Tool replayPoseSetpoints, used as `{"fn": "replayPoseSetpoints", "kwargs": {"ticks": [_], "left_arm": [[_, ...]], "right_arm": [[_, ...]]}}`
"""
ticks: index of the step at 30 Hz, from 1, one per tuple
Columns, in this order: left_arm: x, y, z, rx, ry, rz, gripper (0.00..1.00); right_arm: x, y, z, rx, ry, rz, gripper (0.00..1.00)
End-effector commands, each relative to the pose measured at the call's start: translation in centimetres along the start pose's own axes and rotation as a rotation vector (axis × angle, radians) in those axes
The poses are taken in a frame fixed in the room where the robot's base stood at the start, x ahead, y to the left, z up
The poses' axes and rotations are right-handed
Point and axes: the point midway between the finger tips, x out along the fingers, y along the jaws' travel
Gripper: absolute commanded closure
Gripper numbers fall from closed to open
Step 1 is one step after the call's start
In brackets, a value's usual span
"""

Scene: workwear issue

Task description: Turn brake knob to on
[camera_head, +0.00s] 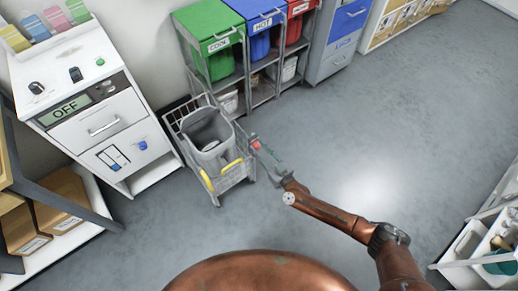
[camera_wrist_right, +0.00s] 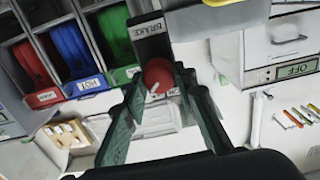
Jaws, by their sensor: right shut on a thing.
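The brake knob (camera_wrist_right: 158,74) is round and red with a white pointer line. In the right wrist view it sits just below a dark plate marked BRAKE (camera_wrist_right: 149,29). The fingers of my right gripper (camera_wrist_right: 161,84) are on both sides of the knob, shut on it. In the head view the red knob (camera_head: 256,145) shows small between the fingertips of my right gripper (camera_head: 259,149), beside the wire cart (camera_head: 236,173). No ON mark can be read. My left gripper is not in view.
The cart holds a grey bin (camera_head: 208,135) and has yellow handle grips. A white cabinet (camera_head: 103,122) with an OFF display stands left. Green, blue and red bins (camera_head: 210,45) stand behind. A white trolley (camera_head: 470,240) is at the lower right. The floor right of the arm is clear.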

Motion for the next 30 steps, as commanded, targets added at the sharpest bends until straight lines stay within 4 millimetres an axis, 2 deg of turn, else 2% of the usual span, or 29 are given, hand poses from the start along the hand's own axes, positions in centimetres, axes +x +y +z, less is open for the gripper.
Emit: {"fn": "replayPoseSetpoints", "kwargs": {"ticks": [3, 11, 21, 30], "left_arm": [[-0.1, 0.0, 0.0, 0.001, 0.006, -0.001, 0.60], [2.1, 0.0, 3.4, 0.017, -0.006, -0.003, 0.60], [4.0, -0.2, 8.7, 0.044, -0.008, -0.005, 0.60], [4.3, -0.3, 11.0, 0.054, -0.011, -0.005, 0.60]], "right_arm": [[0.0, 0.0, -0.1, -0.015, -0.001, 0.001, 0.98], [-0.1, -0.1, -0.2, -0.124, -0.003, 0.003, 0.98], [-0.1, -0.2, -0.1, -0.409, -0.004, 0.002, 0.98], [-0.1, -0.3, 0.2, -0.694, -0.004, 0.001, 0.98]]}}
